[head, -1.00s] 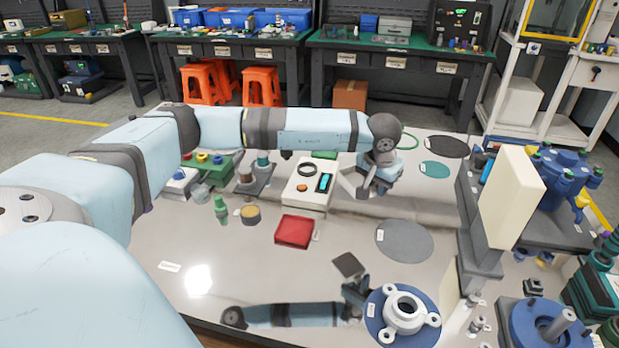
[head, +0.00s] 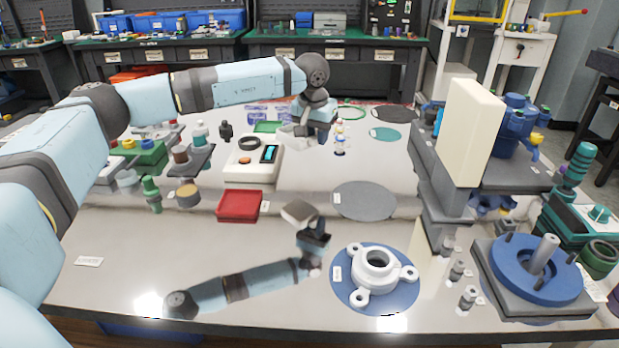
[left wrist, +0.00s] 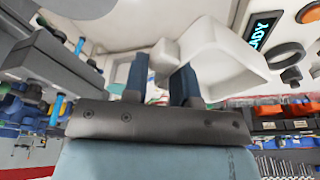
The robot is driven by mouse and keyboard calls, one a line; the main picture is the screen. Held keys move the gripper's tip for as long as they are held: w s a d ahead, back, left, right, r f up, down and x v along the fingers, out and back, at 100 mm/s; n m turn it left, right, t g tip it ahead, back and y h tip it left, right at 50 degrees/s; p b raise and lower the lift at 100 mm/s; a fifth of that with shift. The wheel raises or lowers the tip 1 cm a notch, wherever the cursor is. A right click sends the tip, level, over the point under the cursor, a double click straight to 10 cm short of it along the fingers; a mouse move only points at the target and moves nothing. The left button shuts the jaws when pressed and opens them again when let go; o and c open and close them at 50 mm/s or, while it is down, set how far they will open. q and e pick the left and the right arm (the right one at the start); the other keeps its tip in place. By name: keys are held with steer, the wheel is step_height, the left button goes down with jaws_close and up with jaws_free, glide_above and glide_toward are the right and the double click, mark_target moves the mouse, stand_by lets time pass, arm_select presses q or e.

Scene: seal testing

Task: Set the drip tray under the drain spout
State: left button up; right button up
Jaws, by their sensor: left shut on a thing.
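My left gripper (head: 313,128) hangs from its wrist above the table, behind and right of the white tester box. It is shut on a pale, shallow, open-framed piece, which looks like the drip tray (head: 292,130). In the left wrist view, its angular rim (left wrist: 225,62) shows beyond the two dark blue fingers (left wrist: 160,85). In the head view it is small and partly hidden by the gripper. I cannot clearly pick out the drain spout; a blue body with several ports (head: 515,125) stands at the right, partly behind a cream block. My right gripper is not in view.
The cream block (head: 470,130) on its grey stand rises at the right. A grey disc (head: 365,201) lies bare mid-table. A white flange (head: 376,268) sits on a blue disc in front. The tester box (head: 253,158) and red tray (head: 239,206) stand left. The glossy table mirrors my arm.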

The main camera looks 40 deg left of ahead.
mark_target(317, 181)
arm_select(q)
steer(key=b+x, duration=0.1)
steer(key=x, duration=0.2)
steer(key=s+b+x, duration=0.1)
steer(key=x, duration=0.3)
steer(key=s+b+x, duration=0.1)
steer(key=x, duration=0.2)
steer(key=shift+d+f, duration=0.2)
steer(key=shift+f, duration=0.35)
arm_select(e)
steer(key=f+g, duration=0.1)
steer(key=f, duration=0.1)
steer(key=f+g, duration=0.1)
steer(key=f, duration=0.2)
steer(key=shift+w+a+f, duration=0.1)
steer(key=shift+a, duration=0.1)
arm_select(q)
steer(key=o, duration=0.9)
steer(key=shift+f, duration=0.1)
steer(key=shift+o, duration=0.2)
